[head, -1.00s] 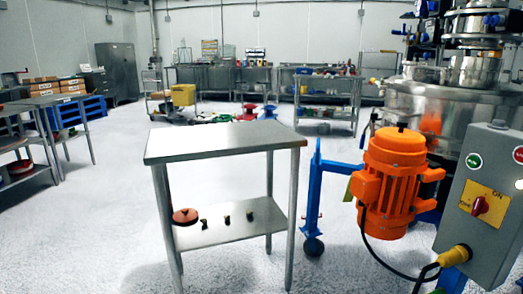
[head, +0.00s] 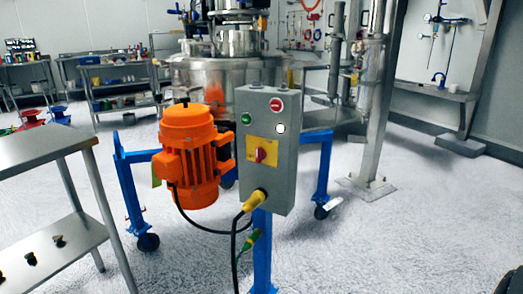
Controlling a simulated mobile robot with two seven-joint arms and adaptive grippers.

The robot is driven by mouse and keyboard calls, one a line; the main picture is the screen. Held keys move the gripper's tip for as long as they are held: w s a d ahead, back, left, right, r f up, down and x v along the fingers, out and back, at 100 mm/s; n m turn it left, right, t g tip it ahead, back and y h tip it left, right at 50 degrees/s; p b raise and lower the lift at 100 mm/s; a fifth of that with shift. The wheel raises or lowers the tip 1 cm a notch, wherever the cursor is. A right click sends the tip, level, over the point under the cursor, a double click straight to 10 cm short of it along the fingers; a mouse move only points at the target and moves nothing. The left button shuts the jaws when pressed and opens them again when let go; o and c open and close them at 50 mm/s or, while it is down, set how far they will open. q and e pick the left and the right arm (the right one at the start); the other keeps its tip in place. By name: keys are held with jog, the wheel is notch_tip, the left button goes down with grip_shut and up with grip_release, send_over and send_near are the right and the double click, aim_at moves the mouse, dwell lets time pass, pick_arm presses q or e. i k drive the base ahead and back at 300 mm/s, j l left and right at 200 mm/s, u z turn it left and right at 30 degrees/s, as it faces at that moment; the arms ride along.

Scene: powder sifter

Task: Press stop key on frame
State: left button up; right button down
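The grey control box (head: 270,180) stands upright on a blue post of the frame, near the middle of the view. The red stop key (head: 276,104) is at the top right of its front face. A green key (head: 246,119) sits to its lower left, and a white round button or lamp (head: 281,128) just below it. Lower on the face is a yellow plate with a red rotary switch (head: 261,154). Nothing covers the box face. Neither gripper shows, so their distance to the box cannot be told.
An orange motor (head: 188,150) hangs left of the box on the blue frame (head: 323,165). Cables hang below the box. A steel table (head: 45,146) stands at the left. A dark shape cuts the bottom right corner.

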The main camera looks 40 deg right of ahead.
aim_at(276, 106)
jog(key=z, duration=1.1)
